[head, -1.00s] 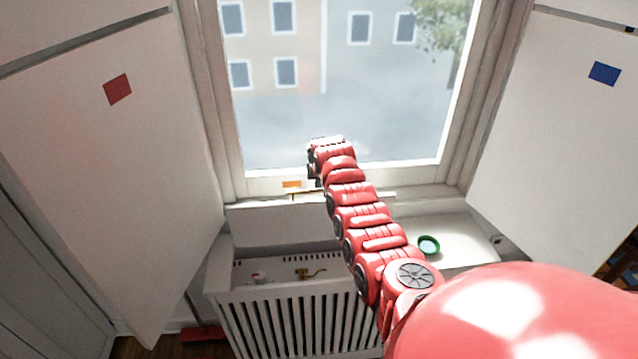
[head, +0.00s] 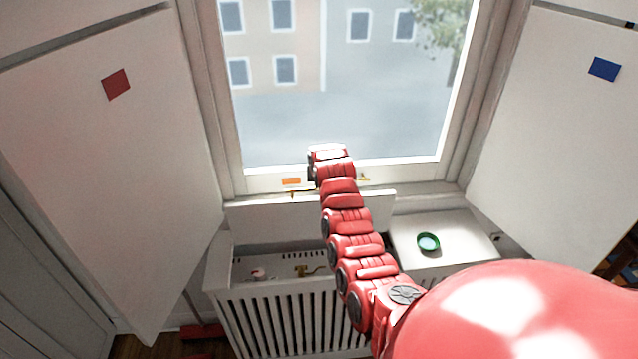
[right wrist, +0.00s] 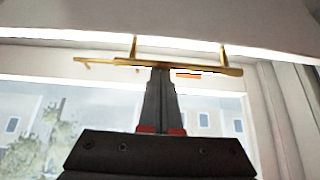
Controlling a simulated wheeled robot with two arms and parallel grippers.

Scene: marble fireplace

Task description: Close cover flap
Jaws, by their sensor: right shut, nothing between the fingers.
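The cover flap (head: 280,215) is a white panel standing raised at the back of the slatted white radiator cover (head: 285,310), below the window. The cover's top opening shows in front of it. A brass bar handle (right wrist: 105,61) sits on two posts at the flap's edge; the flap (right wrist: 160,18) fills the top of the right wrist view. My right gripper (right wrist: 160,72) is shut and empty, its fingertips at the brass bar; I cannot tell whether they touch it. In the head view my red right arm hides this gripper and part of the flap. My left gripper is not in view.
A green round dish (head: 428,242) sits on the white top (head: 465,230) right of the opening. A brass valve (head: 305,271) is inside the opening. White shutters stand at left (head: 110,170) and right (head: 570,140). An orange label (head: 291,181) is on the window frame.

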